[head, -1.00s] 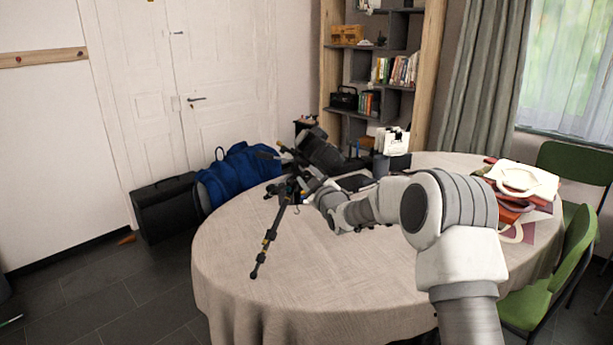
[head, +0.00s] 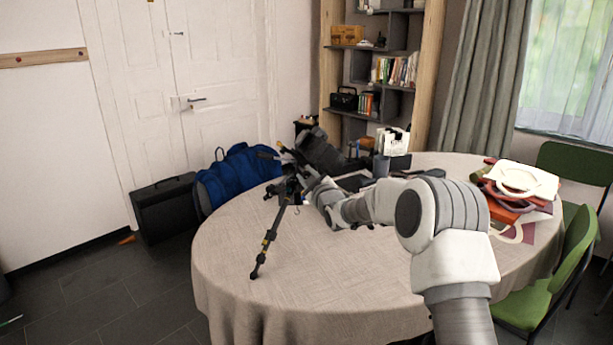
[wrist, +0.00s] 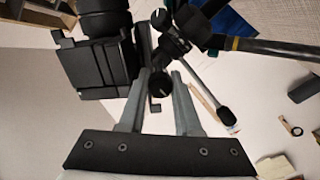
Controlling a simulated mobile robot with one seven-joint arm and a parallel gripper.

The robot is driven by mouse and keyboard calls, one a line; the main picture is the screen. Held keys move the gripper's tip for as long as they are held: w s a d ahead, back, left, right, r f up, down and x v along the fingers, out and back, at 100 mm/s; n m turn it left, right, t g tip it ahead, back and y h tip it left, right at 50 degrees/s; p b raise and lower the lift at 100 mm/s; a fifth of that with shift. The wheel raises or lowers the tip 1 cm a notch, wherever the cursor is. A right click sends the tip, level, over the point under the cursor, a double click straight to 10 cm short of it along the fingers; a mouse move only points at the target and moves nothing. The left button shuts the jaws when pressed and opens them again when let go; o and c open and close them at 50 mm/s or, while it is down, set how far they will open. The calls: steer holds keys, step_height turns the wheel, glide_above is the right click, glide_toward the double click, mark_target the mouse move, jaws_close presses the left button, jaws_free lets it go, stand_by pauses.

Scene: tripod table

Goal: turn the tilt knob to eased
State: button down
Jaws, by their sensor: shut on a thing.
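A black tripod (head: 268,240) stands on the round table (head: 240,285), with one leg spread toward the front. A dark camera with a large lens (head: 322,153) sits on its head; it also fills the upper left of the wrist view (wrist: 103,62). My gripper (head: 308,183) is at the tripod head, reaching in from the right. In the wrist view, my gripper's (wrist: 161,76) two grey fingers are shut on a small dark part of the head, the tilt knob (wrist: 160,82). The knob is partly hidden by the fingers, and its marking cannot be read.
A handle (wrist: 215,95) sticks out from the head close to my right finger, and a dark bar (wrist: 272,47) lies beyond it. Folders and bags (head: 522,185) lie at the table's right.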

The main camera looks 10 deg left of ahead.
steer(key=m+b, duration=0.2)
steer(key=m, duration=0.2)
steer(key=shift+d+f+b, duration=0.1)
steer(key=shift+b, duration=0.2)
steer(key=m+b, duration=0.1)
steer(key=m, duration=0.3)
steer(key=shift+m+b, duration=0.3)
steer(key=shift+b, duration=0.05)
steer(key=m+b, duration=0.1)
steer(key=m, duration=0.3)
steer(key=shift+m+b, duration=0.7)
steer(key=shift+m, duration=1.2)
steer(key=c, duration=0.9)
jaws_free()
